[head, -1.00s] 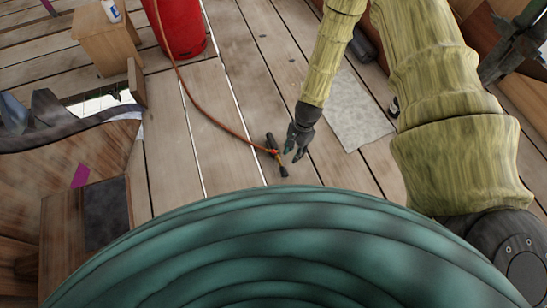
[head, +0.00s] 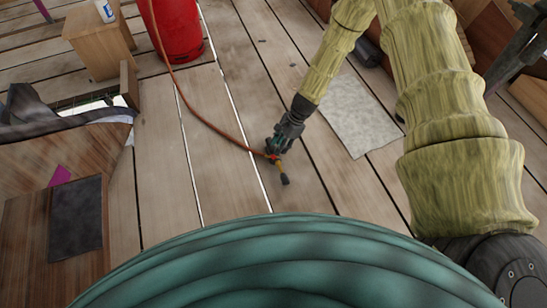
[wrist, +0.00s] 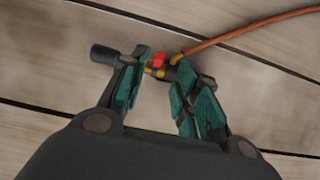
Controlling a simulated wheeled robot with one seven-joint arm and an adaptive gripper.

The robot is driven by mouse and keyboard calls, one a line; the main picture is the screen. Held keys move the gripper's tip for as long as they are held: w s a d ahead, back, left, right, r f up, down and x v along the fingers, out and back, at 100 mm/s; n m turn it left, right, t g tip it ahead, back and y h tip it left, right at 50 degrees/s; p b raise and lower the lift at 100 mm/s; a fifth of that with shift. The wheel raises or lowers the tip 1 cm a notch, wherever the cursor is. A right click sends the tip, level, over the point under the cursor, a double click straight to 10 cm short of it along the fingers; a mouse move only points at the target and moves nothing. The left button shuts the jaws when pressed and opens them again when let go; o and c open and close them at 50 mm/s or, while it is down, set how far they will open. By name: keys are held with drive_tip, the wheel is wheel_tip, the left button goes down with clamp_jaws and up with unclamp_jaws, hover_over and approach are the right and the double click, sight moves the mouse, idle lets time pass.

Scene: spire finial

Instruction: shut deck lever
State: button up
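A torch-like tool with a black end (head: 285,180), a yellow stem (head: 279,167) and a small red part (head: 273,157) lies on the plank deck. The red part may be the lever; its setting is too small to tell. In the wrist view the red part (wrist: 159,59) sits between my fingertips, with the black end (wrist: 102,54) out to the left. My gripper (head: 277,147) is low over the tool, and its fingers (wrist: 162,70) are apart, on either side of the red part. I cannot tell whether they touch it. The fingers hide parts of the tool.
An orange-brown hose (head: 205,118) runs from the tool towards the red cylinder (head: 175,30). A grey sheet (head: 350,110) lies right of my gripper. A wooden box (head: 98,40) with a white bottle (head: 104,11) stands at upper left. Deck planks around the tool are clear.

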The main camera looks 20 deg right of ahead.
sight(273, 155)
drive_tip(key=b+x, duration=0.2)
drive_tip(key=x, duration=0.5)
drive_tip(key=shift+b, duration=0.35)
clamp_jaws()
